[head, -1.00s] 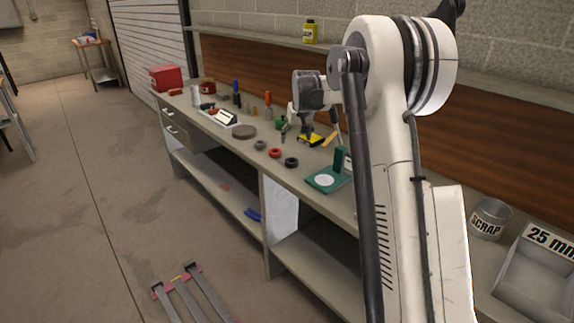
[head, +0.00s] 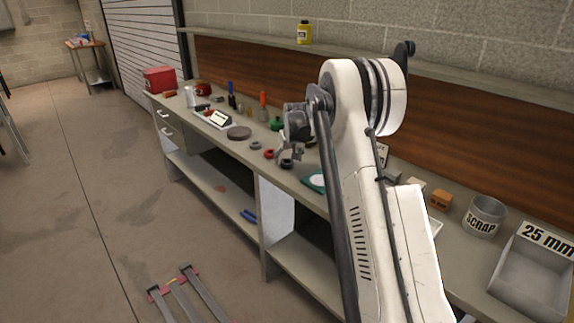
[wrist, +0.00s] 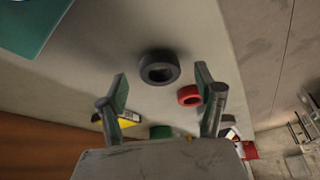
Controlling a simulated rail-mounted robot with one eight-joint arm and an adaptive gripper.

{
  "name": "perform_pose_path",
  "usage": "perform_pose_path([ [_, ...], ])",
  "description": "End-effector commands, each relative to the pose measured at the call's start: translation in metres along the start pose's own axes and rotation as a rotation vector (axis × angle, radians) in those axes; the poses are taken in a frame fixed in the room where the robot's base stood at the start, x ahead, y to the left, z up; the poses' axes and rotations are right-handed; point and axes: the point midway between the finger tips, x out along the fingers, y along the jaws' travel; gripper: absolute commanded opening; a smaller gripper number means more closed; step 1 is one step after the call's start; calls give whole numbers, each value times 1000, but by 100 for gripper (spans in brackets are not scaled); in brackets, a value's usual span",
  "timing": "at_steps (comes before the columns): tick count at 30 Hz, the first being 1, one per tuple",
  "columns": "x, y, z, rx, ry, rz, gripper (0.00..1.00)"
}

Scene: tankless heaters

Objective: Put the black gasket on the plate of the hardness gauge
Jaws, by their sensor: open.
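The black gasket (head: 286,164) lies on the workbench, partly covered by my gripper in the head view. In the wrist view the black gasket (wrist: 158,57) lies flat, just beyond the gap between my two fingers. My gripper (wrist: 161,84) is open and empty, with a finger on either side of the gap. In the head view my gripper (head: 288,154) hangs low over the gasket; I cannot tell if it touches. The hardness gauge (head: 309,185) is green, right of the gasket, partly hidden by my arm. Its round white plate (head: 318,180) looks bare where visible.
A red gasket (head: 269,154) and a grey ring (head: 255,145) lie left of the black one. The red gasket (wrist: 183,93) is close to my right finger in the wrist view. A scrap can (head: 483,224) and a 25 mm bin (head: 520,280) stand at the right.

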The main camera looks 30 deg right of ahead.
Motion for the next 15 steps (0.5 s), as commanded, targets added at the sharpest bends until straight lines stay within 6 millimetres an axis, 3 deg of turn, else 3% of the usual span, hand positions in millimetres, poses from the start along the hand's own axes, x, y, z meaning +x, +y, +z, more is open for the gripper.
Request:
perform_pose_path([
  [4, 17, 0, -1, 0, 0, 0, 66],
  [11, 19, 0, -1, 0, 0, 0, 66],
  [15, 19, 0, -1, 0, 0, 0, 50],
])
